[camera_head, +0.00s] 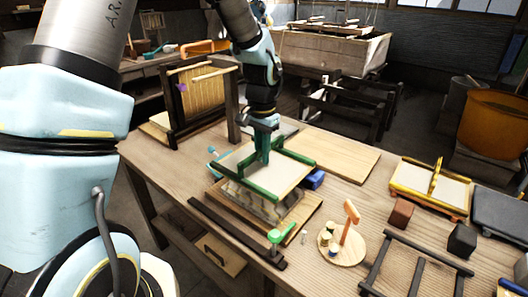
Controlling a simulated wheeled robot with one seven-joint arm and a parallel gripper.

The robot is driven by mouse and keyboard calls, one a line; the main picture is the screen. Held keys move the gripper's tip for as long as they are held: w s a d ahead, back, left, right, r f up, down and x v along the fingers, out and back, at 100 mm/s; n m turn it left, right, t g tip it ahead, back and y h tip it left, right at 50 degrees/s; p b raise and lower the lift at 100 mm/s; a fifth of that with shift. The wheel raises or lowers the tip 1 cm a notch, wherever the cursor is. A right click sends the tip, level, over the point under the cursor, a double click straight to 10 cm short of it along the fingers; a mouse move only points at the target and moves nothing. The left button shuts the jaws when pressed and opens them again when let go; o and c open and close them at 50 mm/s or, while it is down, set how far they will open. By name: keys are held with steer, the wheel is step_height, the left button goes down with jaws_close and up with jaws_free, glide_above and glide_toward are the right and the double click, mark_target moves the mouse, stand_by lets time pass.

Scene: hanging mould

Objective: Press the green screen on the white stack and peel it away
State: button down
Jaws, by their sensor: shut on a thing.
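The green screen (233,161), a green-edged frame with a pale sheet, is near the middle of the table in the head view. The screen lies over a pale, grey-mottled stack (250,203), whose front side shows below the screen's front rail. The stack sits on a wooden board. The screen hides the top of the stack, and I cannot tell whether the two touch.
An upright dark frame with a slatted panel (205,92) stands at the back left. A blue block (314,179) is right of the screen. A green-handled tool (281,236), a round wooden stand (342,248) and a yellow-framed tray (430,187) lie farther right. A bare board (335,155) lies behind.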

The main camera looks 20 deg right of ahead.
mark_target(263, 166)
steer(key=shift+f+b, duration=2.75)
steer(key=shift+f, duration=0.8)
steer(key=c, duration=1.4)
jaws_free()
jaws_close()
steer(key=shift+f, duration=0.8)
steer(key=shift+r, duration=0.25)
steer(key=shift+r+p, duration=0.8)
steer(key=shift+r, duration=0.3)
